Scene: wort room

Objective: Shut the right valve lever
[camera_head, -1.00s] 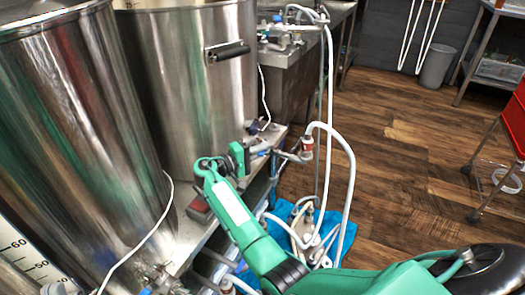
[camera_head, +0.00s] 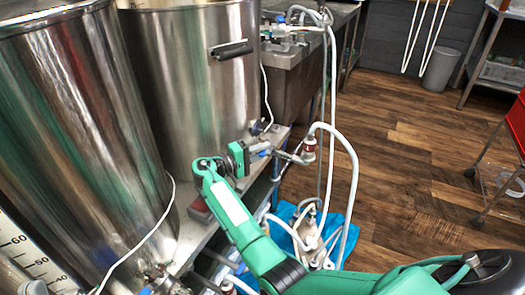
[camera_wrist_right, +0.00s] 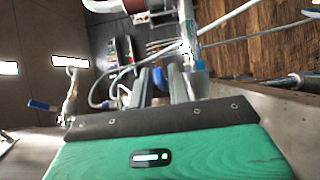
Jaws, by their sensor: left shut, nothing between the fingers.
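The right valve (camera_head: 262,149) sits low in front of the second steel kettle, with light blue on it that may be its lever. My right gripper (camera_head: 245,154) is right beside it at the end of the green arm from the lower right. In the right wrist view the two fingers of my right gripper (camera_wrist_right: 160,88) stand apart. A pale blue and silver part (camera_wrist_right: 190,50) is just beyond them. I cannot tell whether the fingers touch the lever, or its exact angle. My left gripper is not in view.
Two large steel kettles (camera_head: 75,120) (camera_head: 190,75) stand at the left on a metal stand. White hoses (camera_head: 352,185) loop beside the valve, over a blue sheet (camera_head: 345,232) on the floor. Another blue-handled valve (camera_head: 155,283) is at the bottom. Wooden floor (camera_head: 400,150) is open at right.

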